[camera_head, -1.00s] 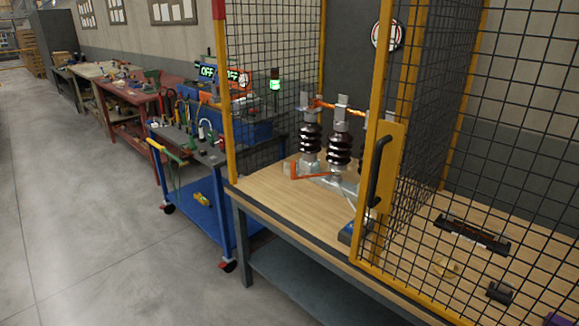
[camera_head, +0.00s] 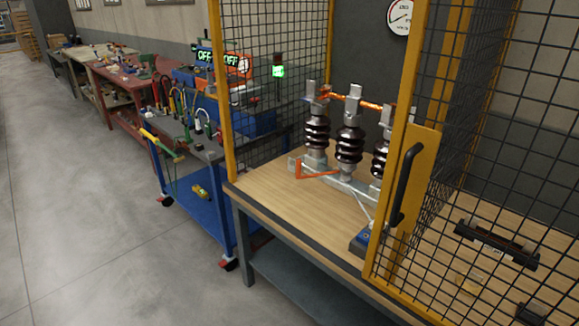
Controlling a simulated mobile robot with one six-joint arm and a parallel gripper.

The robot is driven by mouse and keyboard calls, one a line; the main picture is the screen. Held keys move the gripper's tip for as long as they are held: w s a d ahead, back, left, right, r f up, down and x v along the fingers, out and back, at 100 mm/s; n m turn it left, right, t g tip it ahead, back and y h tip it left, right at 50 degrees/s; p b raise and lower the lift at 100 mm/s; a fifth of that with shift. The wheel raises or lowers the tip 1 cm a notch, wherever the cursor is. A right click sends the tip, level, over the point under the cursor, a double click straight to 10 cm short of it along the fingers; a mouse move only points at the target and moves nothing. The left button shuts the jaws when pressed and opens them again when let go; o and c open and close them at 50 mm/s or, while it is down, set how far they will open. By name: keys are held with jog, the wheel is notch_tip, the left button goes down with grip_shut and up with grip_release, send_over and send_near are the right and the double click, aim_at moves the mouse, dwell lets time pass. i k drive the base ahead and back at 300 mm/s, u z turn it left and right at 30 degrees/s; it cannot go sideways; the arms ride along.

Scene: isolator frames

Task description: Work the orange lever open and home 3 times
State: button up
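The isolator stands on the wooden bench inside the mesh cage, with dark brown ribbed insulators (camera_head: 349,146) on a grey metal base (camera_head: 352,187). An orange lever (camera_head: 312,174) sits low at the left end of the base, its long part lying roughly level. An orange-coloured bar (camera_head: 358,102) runs across the insulator tops and looks to bridge them. The third insulator is partly hidden behind the yellow door frame. My gripper is not in view.
The yellow-framed mesh door (camera_head: 408,170) with a black handle covers the right side. The cage front left of it is open over bare bench top (camera_head: 270,190). A blue tool cart (camera_head: 205,205) stands left of the bench. Grey floor (camera_head: 80,200) is clear at left.

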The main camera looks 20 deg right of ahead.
aim_at(350, 140)
jog(key=u, duration=0.75)
jog(key=i, duration=1.05)
jog(key=u, duration=0.55)
